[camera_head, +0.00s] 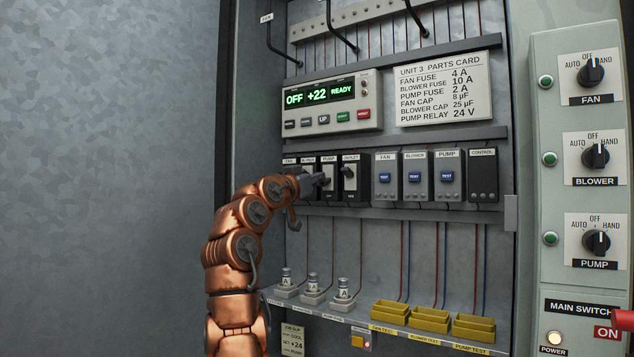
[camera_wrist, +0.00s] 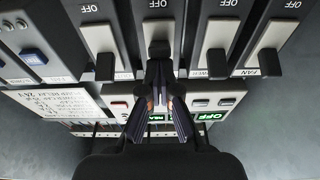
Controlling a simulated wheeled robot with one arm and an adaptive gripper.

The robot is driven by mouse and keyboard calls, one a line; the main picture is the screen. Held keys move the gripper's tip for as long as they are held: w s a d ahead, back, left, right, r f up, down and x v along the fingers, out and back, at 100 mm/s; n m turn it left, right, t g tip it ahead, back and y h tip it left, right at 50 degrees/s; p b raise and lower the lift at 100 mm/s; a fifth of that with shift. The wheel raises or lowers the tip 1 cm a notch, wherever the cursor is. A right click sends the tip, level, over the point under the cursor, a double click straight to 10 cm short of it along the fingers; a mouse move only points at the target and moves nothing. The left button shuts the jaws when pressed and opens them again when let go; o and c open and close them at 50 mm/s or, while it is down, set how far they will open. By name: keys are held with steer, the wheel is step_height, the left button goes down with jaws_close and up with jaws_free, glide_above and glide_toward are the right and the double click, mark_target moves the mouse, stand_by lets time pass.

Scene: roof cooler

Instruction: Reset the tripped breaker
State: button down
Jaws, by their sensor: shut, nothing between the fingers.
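A controller (camera_head: 332,103) above the breakers reads OFF, +22, READY. A parts card (camera_head: 443,88) is beside it. Modules with blue test buttons (camera_head: 415,177) stand to the right. Fuses (camera_head: 313,284) and yellow trays (camera_head: 430,318) are below. Rotary switches (camera_head: 596,156) line the right cabinet.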

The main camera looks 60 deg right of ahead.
steer(key=shift+a+r+p, duration=0.2)
steer(key=shift+r+p, duration=0.3)
steer(key=shift+r, duration=0.15)
steer(key=r+b+v, duration=0.1)
steer(key=r+v, duration=0.1)
steer(key=v, duration=0.8)
steer(key=shift+a+r+b, duration=0.3)
steer(key=shift+a+r, duration=0.05)
steer(key=shift+a, duration=0.25)
steer(key=shift+w, duration=0.1)
